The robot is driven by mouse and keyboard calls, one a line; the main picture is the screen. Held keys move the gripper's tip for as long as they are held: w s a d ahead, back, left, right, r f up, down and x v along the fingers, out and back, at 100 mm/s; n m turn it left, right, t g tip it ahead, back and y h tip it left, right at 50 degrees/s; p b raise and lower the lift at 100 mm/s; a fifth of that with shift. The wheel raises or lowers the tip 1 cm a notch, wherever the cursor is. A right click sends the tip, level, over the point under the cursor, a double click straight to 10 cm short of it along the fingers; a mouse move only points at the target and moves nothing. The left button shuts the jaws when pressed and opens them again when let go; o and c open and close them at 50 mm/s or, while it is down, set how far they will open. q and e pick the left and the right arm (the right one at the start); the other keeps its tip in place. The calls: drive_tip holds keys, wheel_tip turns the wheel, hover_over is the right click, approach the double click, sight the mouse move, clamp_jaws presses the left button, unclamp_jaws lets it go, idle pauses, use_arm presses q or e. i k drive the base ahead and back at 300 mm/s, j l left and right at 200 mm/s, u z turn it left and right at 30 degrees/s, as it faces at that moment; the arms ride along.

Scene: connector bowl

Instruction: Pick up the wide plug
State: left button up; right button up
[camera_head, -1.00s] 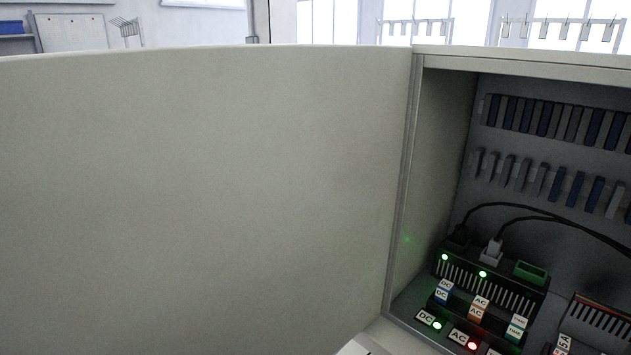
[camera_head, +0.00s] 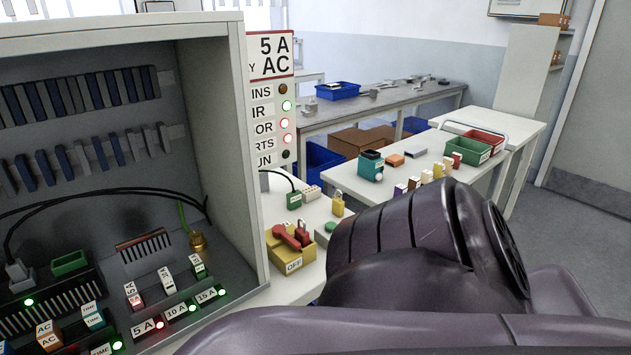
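I cannot tell for sure which thing is the wide plug. A small green plug (camera_head: 294,201) on a black cable lies on the white table just right of the open cabinet. A pale block with reddish dots (camera_head: 312,192) lies beside it. Inside the cabinet, a grey plug (camera_head: 17,272) on a black cable sits in the black module at the left, next to an empty-looking green socket (camera_head: 70,263). Dark links of my own arm fill the lower right; no gripper fingers show.
The cabinet's side wall (camera_head: 228,130) stands between its inside and the white table. A yellow box with a red switch marked OFF (camera_head: 290,255) and a yellow padlock (camera_head: 338,204) are close by. Green (camera_head: 468,150) and red (camera_head: 484,142) bins stand on the table behind.

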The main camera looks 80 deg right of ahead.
sight(294, 199)
drive_tip(key=j+z, duration=0.1)
drive_tip(key=z, duration=2.2)
